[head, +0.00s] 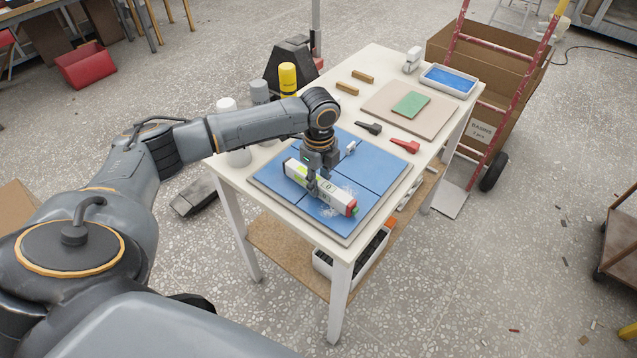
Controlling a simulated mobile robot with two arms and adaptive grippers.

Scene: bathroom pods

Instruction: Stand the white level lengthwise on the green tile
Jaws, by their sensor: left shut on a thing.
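The white level (335,199) is a long white bar with a red end cap and a yellow-green vial patch. It lies lengthwise over the blue tiled panel near the front of the table. My left gripper (318,184) points down from above and is shut on the level near its middle, hiding part of it. I cannot tell whether the level touches the panel. The green tile (411,105) lies flat on a beige board (382,110) farther back on the table, with nothing on it. My right gripper is out of view.
The blue panel (368,177) has pale smears and a small white piece on it. A black tool (369,128) and a red tool (405,146) lie between panel and board. A blue-filled tray (448,80) stands at the back right. Bottles, including a yellow one (288,78), line the left edge.

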